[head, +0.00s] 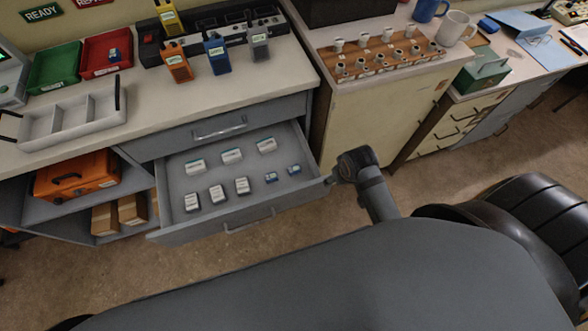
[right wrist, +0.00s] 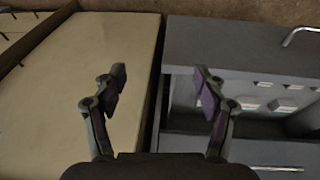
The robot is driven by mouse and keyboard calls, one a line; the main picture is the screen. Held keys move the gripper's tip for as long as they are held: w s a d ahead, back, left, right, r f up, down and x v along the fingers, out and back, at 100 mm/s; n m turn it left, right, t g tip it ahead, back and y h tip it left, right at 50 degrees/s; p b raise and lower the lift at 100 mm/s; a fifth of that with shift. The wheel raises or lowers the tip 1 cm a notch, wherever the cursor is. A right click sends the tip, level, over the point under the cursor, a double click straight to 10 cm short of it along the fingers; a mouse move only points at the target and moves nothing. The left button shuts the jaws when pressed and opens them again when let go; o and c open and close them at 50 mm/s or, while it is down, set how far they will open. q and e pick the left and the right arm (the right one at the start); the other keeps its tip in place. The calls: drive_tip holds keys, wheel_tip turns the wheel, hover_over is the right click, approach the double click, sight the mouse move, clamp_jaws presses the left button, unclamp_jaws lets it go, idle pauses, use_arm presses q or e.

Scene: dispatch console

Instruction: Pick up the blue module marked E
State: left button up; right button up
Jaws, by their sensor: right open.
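Two small blue modules lie at the right end of the open drawer (head: 248,206): one blue module (head: 271,177) and, to its right, another blue module (head: 294,170). A third blue piece (head: 114,55) sits in the red tray. Their letters are too small to read, so I cannot tell which is E. My right gripper (right wrist: 160,85) is open and empty in the right wrist view, over the gap between the cream cabinet and the drawer unit. In the head view it is by the drawer's front right corner, largely hidden by its own wrist. My left gripper is not in view.
Several white-labelled boxes (head: 232,156) lie in the drawer. Above it, the counter holds the red tray (head: 92,66), a green tray (head: 52,79), a grey divided tray (head: 60,141) and handheld radios (head: 178,66). The cream cabinet (head: 355,125) stands right of the drawer.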

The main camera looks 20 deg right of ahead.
drive_tip(key=w+a+f+g, duration=0.1)
drive_tip(key=w+a+f, duration=0.1)
drive_tip(key=w, duration=0.3)
drive_tip(key=w+a+f, duration=0.2)
drive_tip(key=w+f, duration=0.1)
drive_tip(key=w, duration=0.2)
drive_tip(key=g+y, duration=0.1)
drive_tip(key=g, duration=0.1)
approach(294, 169)
wheel_tip(294, 169, down, 4)
drive_tip(key=b, duration=0.5)
drive_tip(key=shift+s+r+b, duration=0.1)
drive_tip(key=shift+s+b, duration=0.05)
drive_tip(key=shift+b, duration=0.2)
wheel_tip(294, 169, down, 6)
drive_tip(key=b, duration=0.7)
drive_tip(key=shift+r+b, duration=0.15)
drive_tip(key=shift+b, duration=0.25)
drive_tip(key=shift+r, duration=0.2)
drive_tip(key=c, duration=1.3)
